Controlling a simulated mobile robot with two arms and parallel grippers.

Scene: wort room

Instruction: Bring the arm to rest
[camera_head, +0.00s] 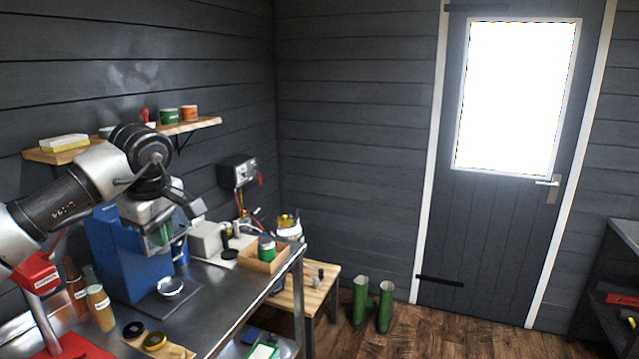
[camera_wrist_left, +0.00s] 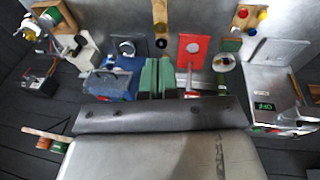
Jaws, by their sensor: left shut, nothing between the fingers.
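My left arm comes in from the left in the head view and is raised over the metal workbench (camera_head: 225,299). My left gripper (camera_head: 160,238) hangs in front of the blue machine (camera_head: 112,257), above the bench top. In the left wrist view its two green fingers (camera_wrist_left: 157,78) are side by side, shut with nothing between them. The gripper hides part of the blue machine in the head view. My right gripper is not in view.
A wall shelf (camera_head: 202,126) with tins is behind the arm. Bottles (camera_head: 100,307), a red stand (camera_head: 75,346) and a wooden box (camera_head: 262,260) with a green tin stand on the bench. Green boots (camera_head: 385,307) are on the floor. Floor before the door (camera_head: 495,250) is clear.

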